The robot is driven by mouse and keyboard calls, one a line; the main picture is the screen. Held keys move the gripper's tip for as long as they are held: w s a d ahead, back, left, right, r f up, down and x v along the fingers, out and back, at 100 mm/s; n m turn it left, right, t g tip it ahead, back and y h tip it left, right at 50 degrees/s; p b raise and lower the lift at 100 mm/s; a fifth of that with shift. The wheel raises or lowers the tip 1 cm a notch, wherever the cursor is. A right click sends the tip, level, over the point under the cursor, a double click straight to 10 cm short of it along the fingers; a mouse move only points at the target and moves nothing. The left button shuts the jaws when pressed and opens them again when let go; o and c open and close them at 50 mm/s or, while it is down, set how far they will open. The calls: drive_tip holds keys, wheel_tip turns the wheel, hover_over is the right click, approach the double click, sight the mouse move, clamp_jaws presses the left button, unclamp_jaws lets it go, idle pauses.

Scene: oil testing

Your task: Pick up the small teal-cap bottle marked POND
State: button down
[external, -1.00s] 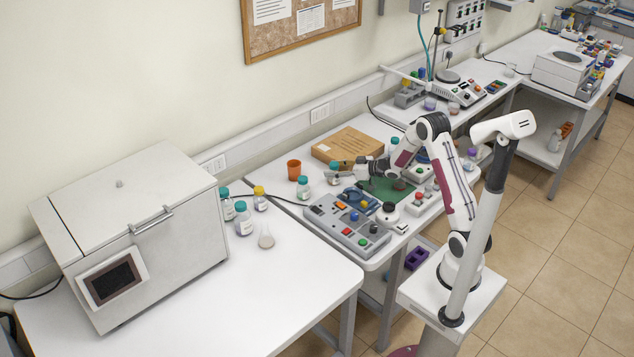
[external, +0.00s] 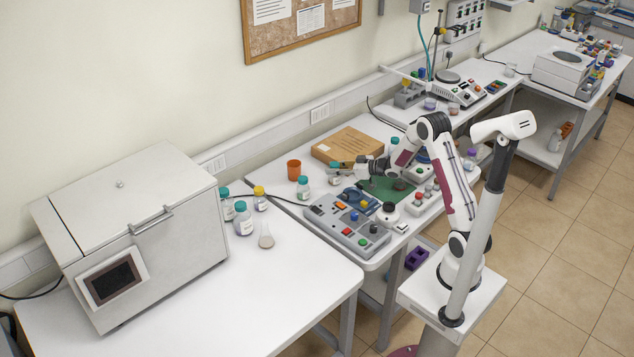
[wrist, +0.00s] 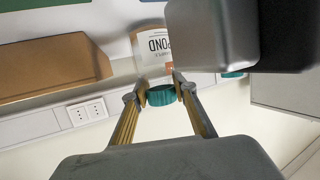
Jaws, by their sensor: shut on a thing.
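The small bottle marked POND (wrist: 152,45) has a white label and a teal cap (wrist: 161,95). In the wrist view it appears with its cap towards me. My gripper (wrist: 162,88) is shut on the teal cap, with one finger on each side. In the external view my gripper (external: 347,166) is at the back of the middle table, beside the cardboard box. The bottle (external: 334,179) shows there below the fingers. I cannot tell whether its base touches the table.
Another teal-cap bottle (external: 303,188) and an orange cup (external: 294,170) stand just left. The cardboard box (external: 347,146) lies behind. A grey control panel (external: 345,224) is in front. More bottles (external: 243,220) stand by the large white machine (external: 150,240).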

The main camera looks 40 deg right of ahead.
drive_tip(key=shift+r, duration=4.85)
